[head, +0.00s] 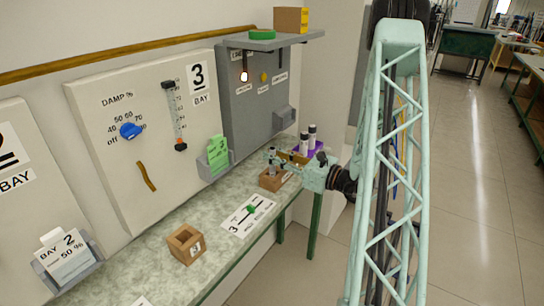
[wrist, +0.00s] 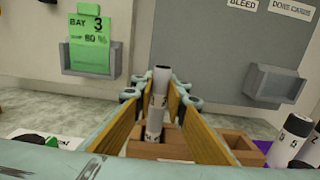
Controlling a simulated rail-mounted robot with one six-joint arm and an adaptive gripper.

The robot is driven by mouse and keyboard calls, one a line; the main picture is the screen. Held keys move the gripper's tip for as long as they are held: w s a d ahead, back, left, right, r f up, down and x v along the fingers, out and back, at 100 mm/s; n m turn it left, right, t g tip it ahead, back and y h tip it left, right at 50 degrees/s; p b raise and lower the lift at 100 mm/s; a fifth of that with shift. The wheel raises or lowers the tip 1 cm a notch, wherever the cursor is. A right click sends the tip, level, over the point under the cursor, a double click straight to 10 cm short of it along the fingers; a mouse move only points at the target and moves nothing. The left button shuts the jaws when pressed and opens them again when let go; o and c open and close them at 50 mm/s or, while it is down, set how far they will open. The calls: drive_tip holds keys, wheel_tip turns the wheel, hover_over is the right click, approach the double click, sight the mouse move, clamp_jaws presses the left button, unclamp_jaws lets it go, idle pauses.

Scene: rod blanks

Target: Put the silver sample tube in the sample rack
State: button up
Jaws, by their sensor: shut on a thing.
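My gripper (head: 279,157) is shut on the silver sample tube (wrist: 160,84), which also shows in the head view (head: 272,154). In the wrist view the tube stands nearly upright between the two fingers (wrist: 160,96), with a dark top and dark marks on its side. The wooden sample rack (head: 268,183) is on the bench right below the gripper.
Black-capped white tubes (head: 312,136) stand in a purple tray (head: 318,147) just right of the rack. A green Bay 3 card (head: 218,151) hangs on the wall panel behind.

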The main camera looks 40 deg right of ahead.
drive_tip(key=shift+f, duration=0.1)
drive_tip(key=o, duration=0.7)
drive_tip(key=shift+o, duration=0.2)
drive_tip(key=shift+r, duration=0.2)
drive_tip(key=p+v, duration=0.1)
drive_tip(key=v, duration=1.1)
drive_tip(key=shift+f, duration=0.15)
drive_tip(key=shift+c, duration=0.4)
